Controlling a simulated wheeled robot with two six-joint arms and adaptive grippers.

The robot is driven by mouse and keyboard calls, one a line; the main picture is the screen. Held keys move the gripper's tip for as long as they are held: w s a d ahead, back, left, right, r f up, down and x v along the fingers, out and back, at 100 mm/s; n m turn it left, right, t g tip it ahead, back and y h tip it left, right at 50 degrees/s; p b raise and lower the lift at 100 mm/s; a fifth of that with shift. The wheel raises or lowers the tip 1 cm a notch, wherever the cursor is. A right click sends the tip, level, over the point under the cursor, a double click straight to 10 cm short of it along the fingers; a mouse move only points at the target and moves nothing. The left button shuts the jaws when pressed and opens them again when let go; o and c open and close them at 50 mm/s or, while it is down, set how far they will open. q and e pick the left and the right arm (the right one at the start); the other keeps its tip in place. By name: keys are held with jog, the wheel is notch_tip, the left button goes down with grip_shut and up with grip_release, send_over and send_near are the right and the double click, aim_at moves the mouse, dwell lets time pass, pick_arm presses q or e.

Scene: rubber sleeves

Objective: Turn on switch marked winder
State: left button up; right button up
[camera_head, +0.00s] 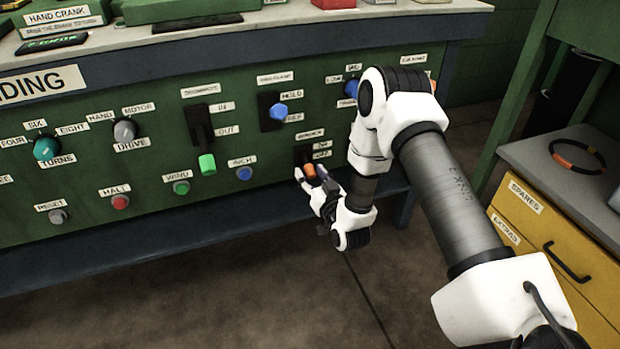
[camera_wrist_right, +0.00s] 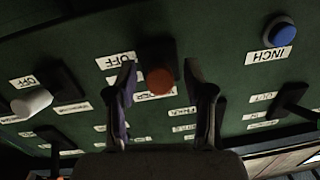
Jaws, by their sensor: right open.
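The switch with an orange tip (camera_head: 309,169) sits low on the green panel, under a small label (camera_head: 310,134) too blurred to read surely. Two small plates beside its dark base appear to read ON above OFF, and the tip hangs low, near the OFF plate. My right gripper (camera_head: 310,175) is open at this switch, one finger on each side of the tip. In the right wrist view, which is upside down, the orange tip (camera_wrist_right: 159,81) shows between the open fingers (camera_wrist_right: 159,68). I cannot tell whether they touch it. My left gripper is not in view.
A blue INCH button (camera_head: 244,173) and a green-tipped lever (camera_head: 207,164) are left of the switch. A blue-tipped switch (camera_head: 279,111) is above it. A yellow drawer cabinet (camera_head: 545,225) stands at right. Open floor lies below the panel.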

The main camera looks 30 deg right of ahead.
aim_at(307, 163)
jog(key=shift+w+d, duration=0.15)
jog(key=shift+w, duration=0.4)
jog(key=shift+c, duration=0.3)
grip_shut()
jog(key=shift+r+p, duration=0.2)
jog(key=shift+p, duration=0.2)
notch_tip(307, 163, up, 3)
jog(key=g+y+p, duration=0.1)
jog(key=g+p, duration=0.6)
jog(key=p, duration=0.7)
jog(key=shift+s+r+p, duration=0.1)
jog(key=shift+s+p, duration=0.05)
jog(key=shift+p, duration=0.25)
jog(key=shift+g+y+p, duration=0.3)
jog(key=shift+g+p, duration=0.3)
jog(key=shift+p, duration=0.05)
